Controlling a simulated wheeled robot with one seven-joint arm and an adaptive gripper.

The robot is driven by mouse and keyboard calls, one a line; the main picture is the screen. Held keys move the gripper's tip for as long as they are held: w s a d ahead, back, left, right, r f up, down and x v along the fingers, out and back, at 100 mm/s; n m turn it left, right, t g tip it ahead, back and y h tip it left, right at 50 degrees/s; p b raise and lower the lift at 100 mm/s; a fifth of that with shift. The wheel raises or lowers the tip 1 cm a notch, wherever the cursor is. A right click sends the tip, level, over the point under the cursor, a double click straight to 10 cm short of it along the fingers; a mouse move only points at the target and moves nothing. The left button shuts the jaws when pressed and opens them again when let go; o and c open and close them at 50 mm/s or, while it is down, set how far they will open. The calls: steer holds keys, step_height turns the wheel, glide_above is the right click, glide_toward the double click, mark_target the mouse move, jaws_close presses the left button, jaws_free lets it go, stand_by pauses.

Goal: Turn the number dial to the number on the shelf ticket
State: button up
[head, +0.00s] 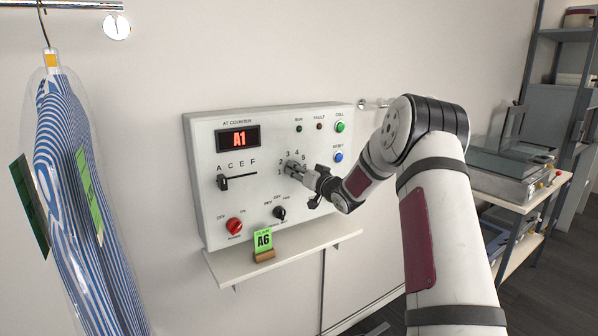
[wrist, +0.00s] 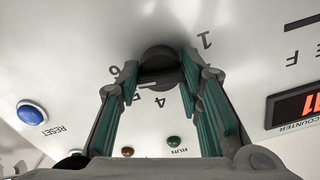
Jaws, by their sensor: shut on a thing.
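The number dial (wrist: 158,58) is a dark round knob on the white control panel (head: 205,165), ringed by printed numbers. My gripper (wrist: 160,78) is shut on it, with a green-padded finger on each side. In the head view my gripper (head: 297,171) reaches the panel from the right and covers most of the dial. The dial's pointer cannot be made out. The red display (head: 239,138) reads A1. The green shelf ticket (head: 263,240) reads A6 and stands in a wooden holder on the small shelf (head: 325,238) below the panel.
A letter slider (head: 224,182) sits left of the dial, near A. A red knob (head: 234,226) and a black selector (head: 280,213) are below. Green call (head: 340,127) and blue reset (head: 339,157) buttons are at upper right. A bagged striped shirt (head: 75,180) hangs at left.

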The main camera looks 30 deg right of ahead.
steer(key=shift+f, duration=0.2)
steer(key=o, duration=1.1)
steer(key=shift+o, duration=0.2)
steer(key=shift+r, duration=0.1)
steer(key=s, duration=1.2)
steer(key=shift+d, duration=0.15)
